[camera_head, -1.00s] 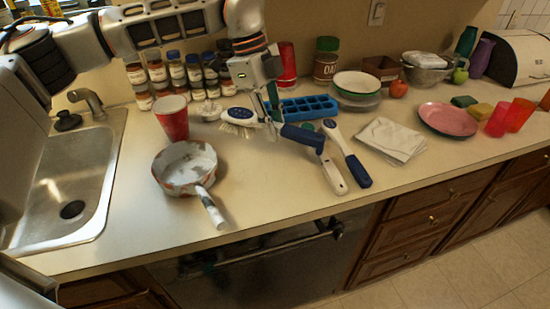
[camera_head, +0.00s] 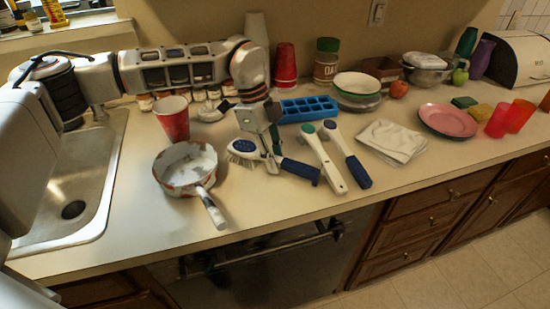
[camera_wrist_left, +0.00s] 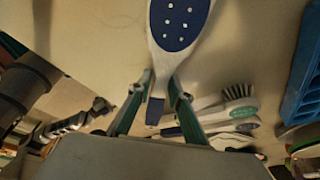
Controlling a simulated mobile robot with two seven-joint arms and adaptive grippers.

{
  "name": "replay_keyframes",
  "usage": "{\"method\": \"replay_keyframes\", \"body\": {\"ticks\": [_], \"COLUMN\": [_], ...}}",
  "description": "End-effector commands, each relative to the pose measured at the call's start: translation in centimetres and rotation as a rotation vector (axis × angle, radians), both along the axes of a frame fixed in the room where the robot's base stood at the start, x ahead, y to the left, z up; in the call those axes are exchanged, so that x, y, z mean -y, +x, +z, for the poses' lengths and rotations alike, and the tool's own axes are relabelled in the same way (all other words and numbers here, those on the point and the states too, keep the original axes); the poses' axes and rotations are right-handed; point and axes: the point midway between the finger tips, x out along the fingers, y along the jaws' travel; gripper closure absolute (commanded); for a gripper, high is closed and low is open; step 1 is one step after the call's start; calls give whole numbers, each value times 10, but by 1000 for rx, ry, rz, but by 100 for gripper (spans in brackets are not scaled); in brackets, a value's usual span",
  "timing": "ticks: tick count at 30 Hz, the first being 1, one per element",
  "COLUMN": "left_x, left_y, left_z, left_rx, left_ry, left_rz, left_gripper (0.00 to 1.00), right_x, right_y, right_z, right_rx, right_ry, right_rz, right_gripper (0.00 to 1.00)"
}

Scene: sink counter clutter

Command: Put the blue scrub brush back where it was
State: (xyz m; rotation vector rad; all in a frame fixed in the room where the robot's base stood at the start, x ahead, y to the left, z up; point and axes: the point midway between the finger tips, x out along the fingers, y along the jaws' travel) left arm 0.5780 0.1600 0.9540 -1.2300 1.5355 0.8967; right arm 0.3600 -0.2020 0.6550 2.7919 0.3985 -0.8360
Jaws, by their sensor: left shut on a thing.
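The blue scrub brush (camera_head: 300,169) has a white head with a blue oval and bristles, and a dark blue handle pointing right. My left gripper (camera_head: 270,156) is shut on its neck, just behind the head. In the left wrist view the white-dotted blue head (camera_wrist_left: 181,24) lies beyond the fingertips (camera_wrist_left: 161,86), with the neck between them. The brush is low at the counter; I cannot tell whether it touches. My right gripper is not in view.
A white brush with a green top (camera_head: 324,157) and a blue-handled one (camera_head: 347,155) lie just right. A pan (camera_head: 187,164) and red cup (camera_head: 173,118) stand left, a blue ice tray (camera_head: 308,108) behind. Bare counter lies in front.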

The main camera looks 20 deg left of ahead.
Motion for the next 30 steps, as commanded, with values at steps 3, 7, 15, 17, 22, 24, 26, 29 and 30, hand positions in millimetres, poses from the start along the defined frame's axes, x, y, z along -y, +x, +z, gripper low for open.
{"method": "replay_keyframes", "body": {"ticks": [3,7,15,17,22,24,26,29,30], "left_x": [0,0,0,0,-3,-6,-10,-16,-19], "left_y": [0,0,0,0,1,2,3,4,5], "left_z": [-2,-3,-3,-2,11,22,34,54,62], "left_rx": [-1,0,0,0,2,3,4,3,4], "left_ry": [0,0,0,0,1,0,0,0,0], "left_rz": [0,0,0,0,1,2,1,3,2], "left_gripper": [100,64,64,64,64,64,64,64,64], "right_x": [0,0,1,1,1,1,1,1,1], "right_y": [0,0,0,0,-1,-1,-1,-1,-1], "right_z": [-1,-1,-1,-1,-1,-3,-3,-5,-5], "right_rx": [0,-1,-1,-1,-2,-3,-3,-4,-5], "right_ry": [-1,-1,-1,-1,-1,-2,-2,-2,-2], "right_rz": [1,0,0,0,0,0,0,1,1], "right_gripper": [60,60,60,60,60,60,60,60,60]}}
